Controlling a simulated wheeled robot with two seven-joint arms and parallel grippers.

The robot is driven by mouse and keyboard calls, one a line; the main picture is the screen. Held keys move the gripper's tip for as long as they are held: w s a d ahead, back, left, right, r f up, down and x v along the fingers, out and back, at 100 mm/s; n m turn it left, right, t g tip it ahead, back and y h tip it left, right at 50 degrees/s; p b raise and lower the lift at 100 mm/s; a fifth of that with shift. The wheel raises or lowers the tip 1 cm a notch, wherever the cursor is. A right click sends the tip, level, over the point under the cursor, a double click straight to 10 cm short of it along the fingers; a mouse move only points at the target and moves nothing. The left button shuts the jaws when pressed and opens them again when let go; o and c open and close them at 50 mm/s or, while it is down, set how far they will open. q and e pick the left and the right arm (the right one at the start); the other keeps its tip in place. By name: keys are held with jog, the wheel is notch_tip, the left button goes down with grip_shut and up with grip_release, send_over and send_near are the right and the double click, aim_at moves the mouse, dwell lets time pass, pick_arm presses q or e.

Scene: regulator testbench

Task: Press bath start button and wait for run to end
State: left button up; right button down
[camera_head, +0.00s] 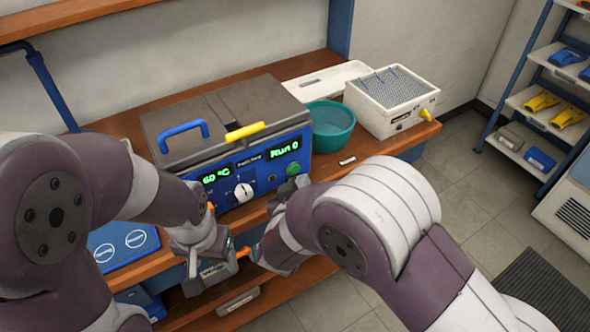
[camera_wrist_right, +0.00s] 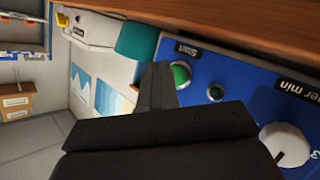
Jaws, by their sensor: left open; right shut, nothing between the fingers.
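The bath (camera_head: 235,130) stands on the wooden bench, with a grey lid and a blue front panel. Its green displays read "60 °C" and "Run 0". The round green start button (camera_head: 293,169) sits at the panel's right end; in the right wrist view the button (camera_wrist_right: 181,74) is beside the label "Start". My right gripper (camera_wrist_right: 160,76) is shut and empty, its fingertips close beside the button; contact cannot be told. In the head view my right arm partly hides this gripper. My left gripper (camera_head: 212,268) is open, low in front of the bench.
A teal bowl (camera_head: 331,125) and a white rack box (camera_head: 391,100) stand right of the bath. A blue mat (camera_head: 122,246) lies at left. Shelves (camera_head: 540,100) stand at far right.

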jog(key=shift+w, duration=0.1)
dwell(0.5)
jog(key=shift+w+a+p, duration=0.25)
jog(key=shift+w+p, duration=0.05)
jog(key=shift+w+a, duration=0.25)
jog(key=shift+w, duration=0.1)
dwell(0.8)
jog(key=shift+s+r, duration=0.1)
jog(key=shift+s+d+p, duration=0.5)
jog(key=shift+s+p, duration=0.05)
jog(key=shift+s, duration=0.1)
